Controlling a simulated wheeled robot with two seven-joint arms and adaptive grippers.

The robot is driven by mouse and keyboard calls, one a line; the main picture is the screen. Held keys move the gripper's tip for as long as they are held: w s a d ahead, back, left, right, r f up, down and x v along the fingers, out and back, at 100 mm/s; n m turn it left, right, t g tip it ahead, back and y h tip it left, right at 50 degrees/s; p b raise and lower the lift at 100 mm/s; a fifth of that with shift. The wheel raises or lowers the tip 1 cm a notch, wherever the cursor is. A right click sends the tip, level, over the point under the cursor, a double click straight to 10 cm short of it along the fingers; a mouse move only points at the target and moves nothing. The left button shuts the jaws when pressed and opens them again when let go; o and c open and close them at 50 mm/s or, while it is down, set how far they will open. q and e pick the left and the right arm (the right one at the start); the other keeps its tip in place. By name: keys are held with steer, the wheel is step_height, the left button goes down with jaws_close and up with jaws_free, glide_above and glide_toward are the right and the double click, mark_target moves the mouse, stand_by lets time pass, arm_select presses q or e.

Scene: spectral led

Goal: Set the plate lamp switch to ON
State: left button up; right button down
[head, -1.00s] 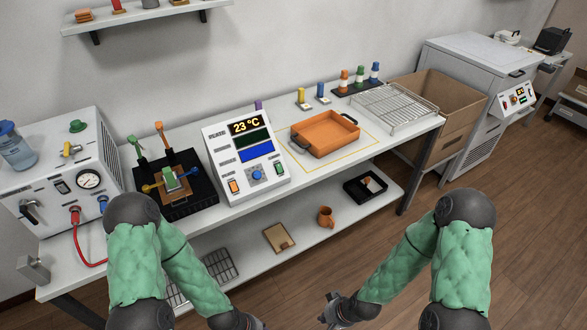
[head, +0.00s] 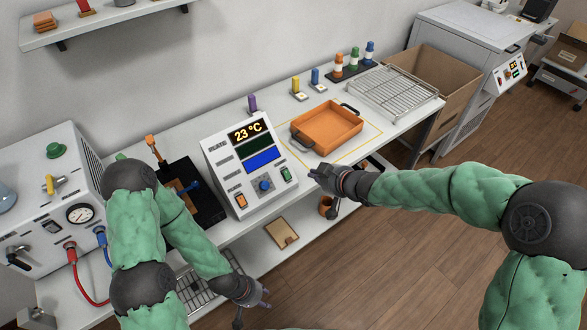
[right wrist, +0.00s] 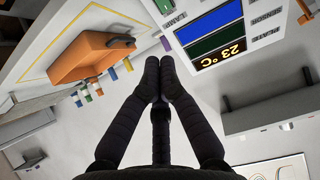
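The white control panel (head: 243,163) stands on the bench with a 23 °C readout. Its sloped face has an orange switch (head: 240,201), a blue knob (head: 264,185) and a green switch (head: 286,174); labels and lever positions are too small to read. My right gripper (head: 322,193) is empty, just right of the panel's lower right corner, apart from it. Its thumb hangs away from its paired fingers. My left gripper (head: 252,306) is empty and spread, low in front of the bench.
An orange tray (head: 326,127) sits right of the panel, and a black fixture (head: 205,205) stands left of it. Coloured pegs and a wire rack (head: 394,90) are farther right. A grey machine (head: 60,190) with a gauge and hoses is at the left. A shelf runs below.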

mark_target(287, 166)
steer(key=b+x, duration=0.6)
steer(key=x, duration=0.7)
steer(key=shift+f, duration=0.15)
steer(key=shift+w, duration=0.1)
steer(key=shift+a, duration=0.15)
steer(key=shift+w+a+p, duration=0.15)
steer(key=shift+w+p, duration=0.1)
steer(key=shift+p, duration=0.15)
steer(key=shift+w+a+p, duration=0.15)
steer(key=shift+w+p, duration=0.1)
steer(key=shift+p, duration=0.65)
steer(key=shift+w+a+f, duration=0.1)
steer(key=shift+w+f, duration=0.05)
